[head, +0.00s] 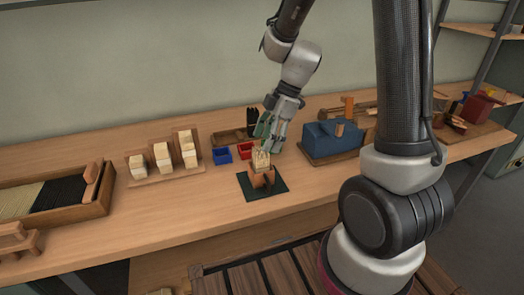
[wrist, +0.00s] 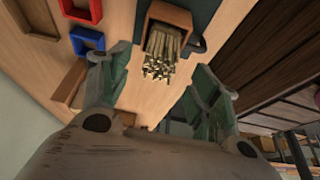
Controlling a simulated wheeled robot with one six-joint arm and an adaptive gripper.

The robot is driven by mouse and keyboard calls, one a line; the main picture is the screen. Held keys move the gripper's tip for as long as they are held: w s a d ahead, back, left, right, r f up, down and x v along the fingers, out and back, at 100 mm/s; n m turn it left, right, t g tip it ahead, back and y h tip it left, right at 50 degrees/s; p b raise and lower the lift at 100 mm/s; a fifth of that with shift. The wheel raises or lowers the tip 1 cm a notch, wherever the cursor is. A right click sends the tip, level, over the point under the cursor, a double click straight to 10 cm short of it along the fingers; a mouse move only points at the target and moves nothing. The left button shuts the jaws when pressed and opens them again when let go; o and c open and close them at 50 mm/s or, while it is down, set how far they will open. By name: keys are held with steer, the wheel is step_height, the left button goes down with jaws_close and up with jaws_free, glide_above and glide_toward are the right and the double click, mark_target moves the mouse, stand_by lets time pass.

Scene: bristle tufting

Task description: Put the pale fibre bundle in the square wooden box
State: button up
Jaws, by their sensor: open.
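The pale fibre bundle (wrist: 162,52) stands in the square wooden box (wrist: 176,13), its loose tips poking out above the rim. How deep it sits is hidden. In the head view the bundle (head: 261,159) shows above the brown box (head: 262,180), which is on a dark green mat (head: 277,187) on the bench. My gripper (head: 271,133) is above and behind the box, apart from it. In the wrist view its two green fingers (wrist: 157,88) are spread wide with nothing between them, and the bundle shows beyond the gap.
A blue tray (head: 222,156) and a red tray (head: 246,150) lie left of my gripper. Dark bristles (head: 252,117) stand behind. Several cream blocks on a wooden stand (head: 165,172) are further left. A blue machine (head: 330,139) is to the right. The bench front is clear.

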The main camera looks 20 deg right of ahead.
steer(key=s+d+r+m+t+h, duration=0.1)
steer(key=s+d+r+m, duration=0.3)
steer(key=r, duration=0.3)
steer(key=s+d+r+m+t+h, duration=0.1)
steer(key=s+d+r+m, duration=0.2)
steer(key=s+r, duration=0.3)
steer(key=s+d+r+m+t+h, duration=0.2)
steer(key=s+d+r+m, duration=0.2)
steer(key=s+m, duration=0.5)
steer(key=shift+d+r+m+h, duration=0.2)
steer(key=shift+d+m+h, duration=0.1)
steer(key=shift+d+m, duration=0.65)
